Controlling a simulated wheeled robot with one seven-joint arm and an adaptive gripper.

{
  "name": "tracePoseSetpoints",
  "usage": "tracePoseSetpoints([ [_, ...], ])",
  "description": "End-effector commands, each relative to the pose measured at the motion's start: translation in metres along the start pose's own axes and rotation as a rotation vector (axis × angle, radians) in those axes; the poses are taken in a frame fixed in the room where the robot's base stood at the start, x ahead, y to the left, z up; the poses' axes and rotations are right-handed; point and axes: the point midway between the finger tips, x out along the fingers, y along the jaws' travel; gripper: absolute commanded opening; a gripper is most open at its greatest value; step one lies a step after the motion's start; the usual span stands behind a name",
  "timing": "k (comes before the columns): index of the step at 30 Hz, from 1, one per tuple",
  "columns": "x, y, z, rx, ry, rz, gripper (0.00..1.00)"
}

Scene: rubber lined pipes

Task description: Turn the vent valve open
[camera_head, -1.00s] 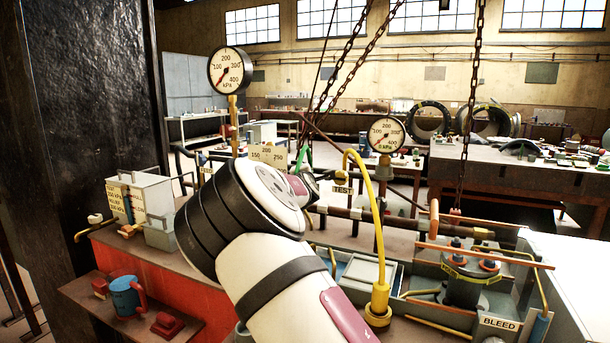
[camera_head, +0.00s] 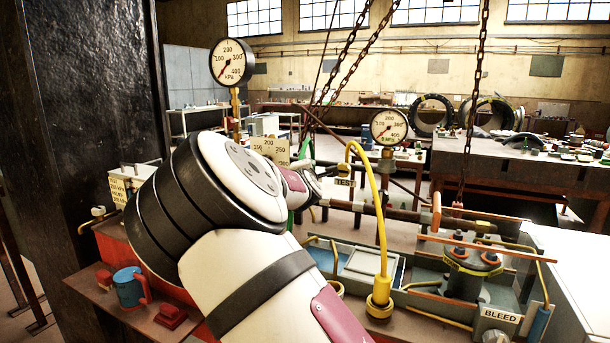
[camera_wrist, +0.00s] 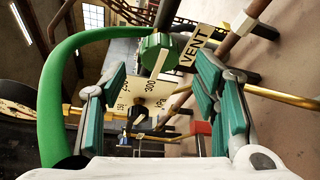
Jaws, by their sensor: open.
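In the wrist view a green ribbed knob (camera_wrist: 157,55) sits beside a pale tag reading VENT (camera_wrist: 195,47), and it looks like the vent valve's handle. My gripper (camera_wrist: 163,80) is open, with green-padded fingers on the left and right of the picture. The knob shows beyond the fingertips, roughly between them, and nothing is held. I cannot tell the exact gap to it. In the head view my own arm covers most of this area, and the knob cannot be made out there.
A thick green curved bar (camera_wrist: 75,60) runs close along my left finger. A yellow hose (camera_head: 377,215), a TEST tag (camera_head: 344,183) and a pressure gauge (camera_head: 389,128) stand right of my arm. A BLEED tag (camera_head: 500,315) is at the lower right. Chains hang behind.

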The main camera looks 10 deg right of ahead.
Motion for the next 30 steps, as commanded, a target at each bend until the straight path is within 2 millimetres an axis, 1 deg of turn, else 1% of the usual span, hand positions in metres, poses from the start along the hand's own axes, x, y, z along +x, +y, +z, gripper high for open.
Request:
tracePoseSetpoints([
  [1,-0.012,0.000,-0.001,0.001,0.002,-0.001,0.55],
  [6,-0.042,-0.001,-0.001,0.000,0.002,-0.001,0.55],
  [12,-0.061,0.000,0.000,0.000,0.000,0.000,0.55],
  [17,-0.066,-0.001,0.000,0.000,0.000,-0.001,0.55],
  [26,-0.067,-0.002,0.002,0.005,-0.002,-0.004,0.55],
  [29,-0.068,-0.011,0.014,0.056,-0.014,-0.043,0.55],
  [30,-0.069,-0.019,0.023,0.096,-0.024,-0.076,0.55],
])
